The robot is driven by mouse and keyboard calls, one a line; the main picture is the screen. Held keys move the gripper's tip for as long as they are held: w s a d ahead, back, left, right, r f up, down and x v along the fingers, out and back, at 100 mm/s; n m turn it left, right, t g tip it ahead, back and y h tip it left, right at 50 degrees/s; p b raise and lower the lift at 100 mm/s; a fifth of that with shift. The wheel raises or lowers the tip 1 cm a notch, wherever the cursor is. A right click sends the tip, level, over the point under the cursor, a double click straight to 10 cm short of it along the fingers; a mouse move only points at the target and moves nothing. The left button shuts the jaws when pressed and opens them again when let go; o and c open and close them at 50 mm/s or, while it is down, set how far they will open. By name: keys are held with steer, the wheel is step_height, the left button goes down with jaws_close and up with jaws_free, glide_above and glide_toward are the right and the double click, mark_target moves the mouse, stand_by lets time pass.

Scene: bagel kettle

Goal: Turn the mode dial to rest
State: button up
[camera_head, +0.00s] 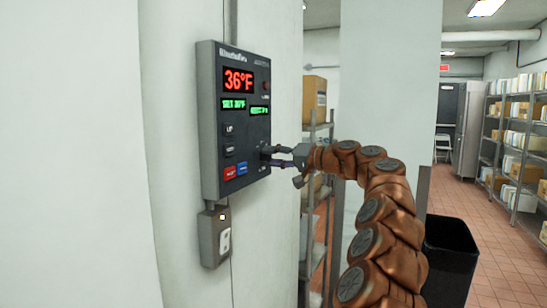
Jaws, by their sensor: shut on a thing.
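A dark grey control panel (215,110) is mounted on the white wall, with a red 36°F readout (239,80) and two small green readouts below it. The mode dial (265,152) is a small dark knob at the panel's lower right, mostly hidden by my fingertips. My gripper (271,155) reaches in from the right and is shut on the dial. The dial's pointer and marks are too small and covered to read, so I cannot tell its setting.
Dark buttons (229,129), a red button (229,173) and a blue button (242,168) sit left of the dial. A grey switch box (209,238) hangs below the panel. A black bin (447,262) and shelves (520,140) stand to the right, with clear tiled floor between.

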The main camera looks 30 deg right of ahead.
steer(key=o, duration=1.1)
steer(key=shift+o, duration=0.2)
steer(key=shift+s+d, duration=0.1)
steer(key=v, duration=1.2)
